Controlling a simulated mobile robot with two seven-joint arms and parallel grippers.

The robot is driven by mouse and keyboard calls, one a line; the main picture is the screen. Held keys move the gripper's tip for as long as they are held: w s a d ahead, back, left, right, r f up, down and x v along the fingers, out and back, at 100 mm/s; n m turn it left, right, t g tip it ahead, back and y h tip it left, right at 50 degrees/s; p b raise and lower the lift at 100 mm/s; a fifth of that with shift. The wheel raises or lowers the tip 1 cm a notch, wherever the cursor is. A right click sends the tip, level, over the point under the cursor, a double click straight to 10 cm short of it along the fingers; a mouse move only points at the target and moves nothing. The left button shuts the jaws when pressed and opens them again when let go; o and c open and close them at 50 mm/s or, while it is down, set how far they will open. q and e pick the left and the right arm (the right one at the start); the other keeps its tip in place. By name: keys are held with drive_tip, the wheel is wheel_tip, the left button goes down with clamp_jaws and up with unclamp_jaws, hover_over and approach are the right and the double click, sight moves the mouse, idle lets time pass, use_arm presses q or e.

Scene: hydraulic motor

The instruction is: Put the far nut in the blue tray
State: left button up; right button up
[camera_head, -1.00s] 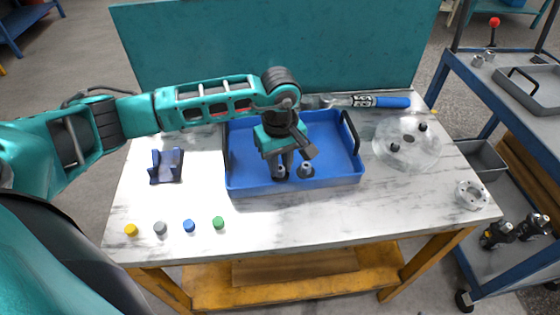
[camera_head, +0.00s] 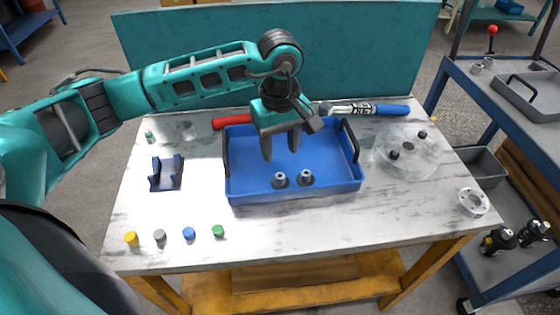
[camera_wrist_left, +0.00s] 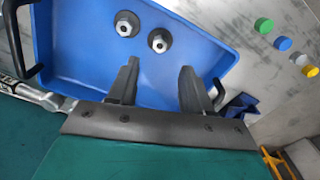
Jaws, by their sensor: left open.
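Two grey flanged nuts stand side by side in the blue tray (camera_head: 330,170), near its front wall: a left nut (camera_head: 279,180) and a right nut (camera_head: 305,177). In the left wrist view both nuts show on the tray floor, one (camera_wrist_left: 127,23) next to the other (camera_wrist_left: 159,40). My left gripper (camera_head: 280,150) is open and empty above the tray, behind and higher than the nuts. Its two fingers (camera_wrist_left: 155,85) are apart in the left wrist view, with nothing between them. My right gripper is not in view.
A torque wrench (camera_head: 370,109) lies behind the tray. A clear disc (camera_head: 408,148) with dark knobs is at the right. A dark blue cradle (camera_head: 166,173) and several coloured caps (camera_head: 189,233) are left and front. A side cart (camera_head: 500,130) stands right.

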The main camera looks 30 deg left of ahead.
use_arm(q)
drive_tip(key=shift+r, duration=2.2)
